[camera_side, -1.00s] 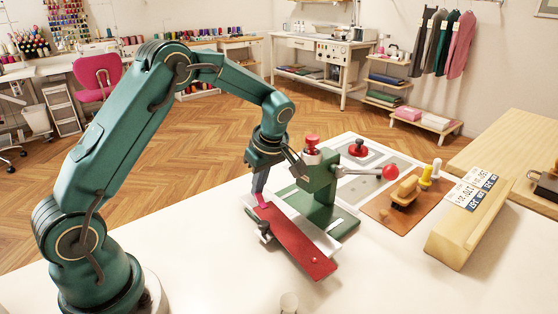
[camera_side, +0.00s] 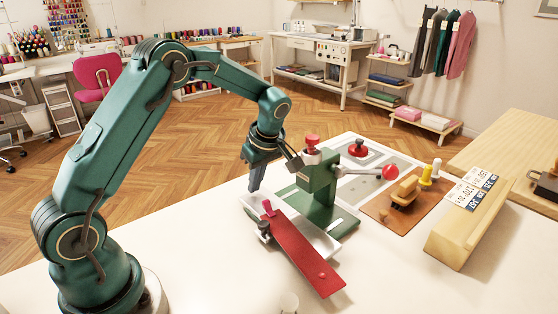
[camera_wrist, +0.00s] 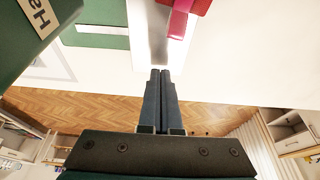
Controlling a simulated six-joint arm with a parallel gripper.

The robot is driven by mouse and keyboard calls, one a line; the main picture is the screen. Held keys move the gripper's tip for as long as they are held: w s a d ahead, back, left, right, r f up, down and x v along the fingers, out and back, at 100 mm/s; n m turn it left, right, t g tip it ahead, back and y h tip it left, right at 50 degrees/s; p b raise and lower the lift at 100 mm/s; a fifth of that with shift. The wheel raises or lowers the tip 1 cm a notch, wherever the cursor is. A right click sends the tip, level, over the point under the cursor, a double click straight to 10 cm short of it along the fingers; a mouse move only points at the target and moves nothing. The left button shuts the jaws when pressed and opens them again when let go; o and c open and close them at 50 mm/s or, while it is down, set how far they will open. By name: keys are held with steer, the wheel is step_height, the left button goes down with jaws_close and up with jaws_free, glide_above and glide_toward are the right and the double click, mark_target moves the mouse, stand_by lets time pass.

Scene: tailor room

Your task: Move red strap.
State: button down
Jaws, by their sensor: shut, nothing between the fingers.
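The red strap (camera_side: 302,255) lies slanting across the metal plate (camera_side: 325,241) of the green press (camera_side: 318,185) in the side view. Its near end reaches out over the white table, and a small pinkish-red tab (camera_side: 267,207) stands at its far end. The tab also shows at the top of the wrist view (camera_wrist: 179,22). My gripper (camera_side: 254,190) is shut and empty, just behind and above the strap's far end, apart from it. In the wrist view my closed fingers (camera_wrist: 160,75) point at the plate's edge, to the left of the tab.
The press has a red-knobbed lever (camera_side: 389,172) to the right. A brown board (camera_side: 385,209) with tools and a wooden block (camera_side: 462,235) stand further right. The table at left front is clear.

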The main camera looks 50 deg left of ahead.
steer(key=v, duration=0.9)
steer(key=shift+d+r, duration=0.2)
steer(key=shift+d, duration=0.05)
steer(key=c, duration=0.7)
jaws_free()
steer(key=shift+c, duration=0.2)
steer(key=shift+o, duration=0.4)
steer(key=shift+s+f+m, duration=0.1)
steer(key=shift+m, duration=0.3)
steer(key=m, duration=0.3)
steer(key=f+m+h, duration=0.1)
steer(key=m, duration=0.2)
steer(key=s+d+f+m+h, duration=0.1)
steer(key=m, duration=0.2)
steer(key=shift+f+t, duration=0.1)
steer(key=shift+t, duration=0.3)
steer(key=m, duration=0.3)
steer(key=m+h, duration=0.1)
steer(key=m, duration=0.1)
steer(key=shift+s+d+f, duration=0.25)
steer(key=shift+d+f, duration=0.1)
steer(key=shift+f, duration=0.05)
steer(key=m, duration=0.3)
steer(key=m+t+h, duration=0.1)
steer(key=m, duration=0.1)
steer(key=shift+s+d+f, duration=0.1)
steer(key=shift+s+f, duration=0.15)
steer(key=shift+f, duration=0.1)
